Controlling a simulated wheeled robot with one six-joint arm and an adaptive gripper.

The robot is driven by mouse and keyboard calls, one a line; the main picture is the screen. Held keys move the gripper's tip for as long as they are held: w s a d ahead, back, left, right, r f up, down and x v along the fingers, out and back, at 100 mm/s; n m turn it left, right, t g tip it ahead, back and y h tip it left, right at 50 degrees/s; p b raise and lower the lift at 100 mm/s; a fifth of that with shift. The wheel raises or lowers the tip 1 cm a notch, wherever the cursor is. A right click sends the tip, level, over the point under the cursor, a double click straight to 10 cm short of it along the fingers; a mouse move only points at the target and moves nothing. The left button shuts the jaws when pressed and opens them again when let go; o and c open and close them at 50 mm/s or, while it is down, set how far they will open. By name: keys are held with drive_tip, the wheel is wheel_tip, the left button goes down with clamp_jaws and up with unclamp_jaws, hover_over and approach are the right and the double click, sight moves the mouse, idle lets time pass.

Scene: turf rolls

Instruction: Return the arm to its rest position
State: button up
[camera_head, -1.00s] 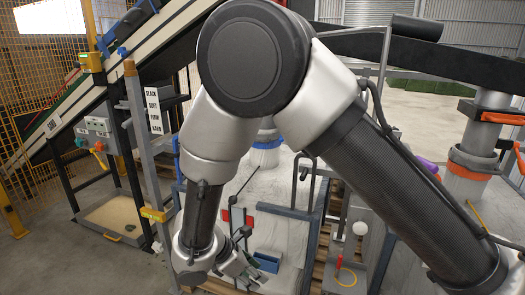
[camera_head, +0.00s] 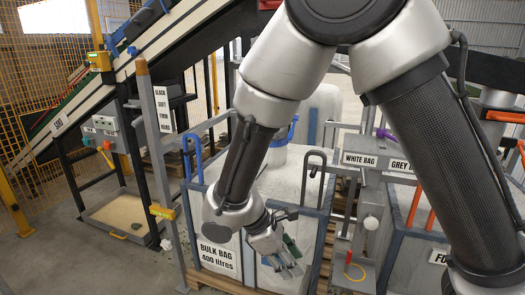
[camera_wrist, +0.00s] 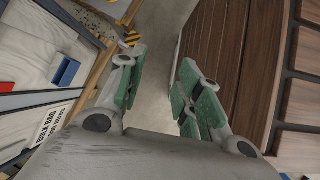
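My arm crosses the right half of the head view, with its elbow at the top edge and its forearm hanging down. My gripper (camera_head: 288,262) is in front of the bulk bag frame (camera_head: 302,203), at its lower middle. In the wrist view my gripper (camera_wrist: 161,88) has its two green-padded fingers spread apart, with bare floor between them and nothing held. The white bulk bag (camera_head: 282,180) is partly hidden behind my forearm.
A "BULK BAG 400 litres" sign (camera_head: 216,258) is left of my gripper. A grey post (camera_head: 153,130) and a shallow sand tray (camera_head: 122,214) stand farther left. The wrist view shows brown slatted boards (camera_wrist: 215,40) close on the right and a blue block (camera_wrist: 65,72) at left.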

drive_tip(key=s+d+r+m+t+y, duration=0.2)
drive_tip(key=d+r+m, duration=0.6)
drive_tip(key=d+r, duration=0.4)
drive_tip(key=s+d+r+m+t+y, duration=0.2)
drive_tip(key=d+r+m, duration=0.6)
drive_tip(key=d, duration=1)
wheel_tip(320, 180, up, 5)
drive_tip(key=s+y, duration=0.2)
drive_tip(key=shift+s+m, duration=0.35)
drive_tip(key=shift+m, duration=0.05)
drive_tip(key=shift+f, duration=0.1)
